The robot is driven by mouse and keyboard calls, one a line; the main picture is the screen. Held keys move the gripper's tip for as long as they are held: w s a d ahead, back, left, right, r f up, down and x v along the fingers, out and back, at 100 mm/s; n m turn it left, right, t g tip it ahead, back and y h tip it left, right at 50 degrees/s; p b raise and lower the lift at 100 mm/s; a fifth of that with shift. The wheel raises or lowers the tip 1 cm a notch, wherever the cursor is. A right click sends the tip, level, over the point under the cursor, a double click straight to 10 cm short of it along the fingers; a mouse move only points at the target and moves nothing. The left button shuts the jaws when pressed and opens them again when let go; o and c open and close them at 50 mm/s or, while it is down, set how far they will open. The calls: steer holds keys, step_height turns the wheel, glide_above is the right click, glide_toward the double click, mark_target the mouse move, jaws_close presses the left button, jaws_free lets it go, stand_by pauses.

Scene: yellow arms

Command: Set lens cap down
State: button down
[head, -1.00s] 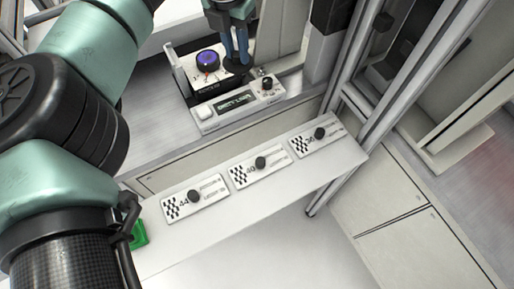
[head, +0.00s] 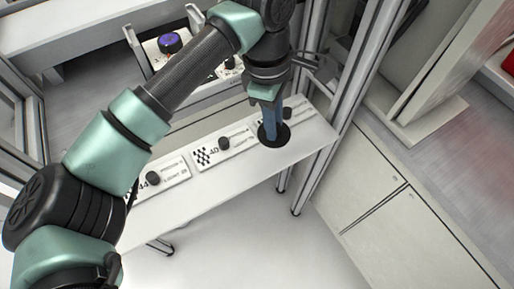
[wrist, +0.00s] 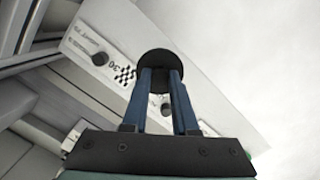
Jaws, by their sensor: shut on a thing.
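My gripper (head: 271,122) has blue fingers pointing down and is shut on the lens cap (head: 274,141), a round black disc. The cap is over the right part of the white shelf (head: 240,175), beside the panel marked 40. Whether it touches the shelf or hangs just above it, I cannot tell. In the wrist view the lens cap (wrist: 160,63) sits at the tips of my gripper (wrist: 159,75), with the shelf (wrist: 215,85) behind it.
Black-knobbed panels lie on the shelf: one marked 44 (head: 166,178), one marked 40 (head: 222,150), and a third partly hidden behind my gripper. A device with a purple-topped knob (head: 171,42) stands behind. Metal posts (head: 345,100) rise at the right end.

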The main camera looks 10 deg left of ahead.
step_height(320, 180, down, 8)
steer(key=shift+f, duration=0.1)
stand_by(0.4)
steer(key=c, duration=0.7)
jaws_free()
steer(key=r, duration=0.4)
steer(key=a+r, duration=0.1)
steer(key=r, duration=0.7)
steer(key=shift+w+a, duration=0.15)
steer(key=shift+w, duration=0.05)
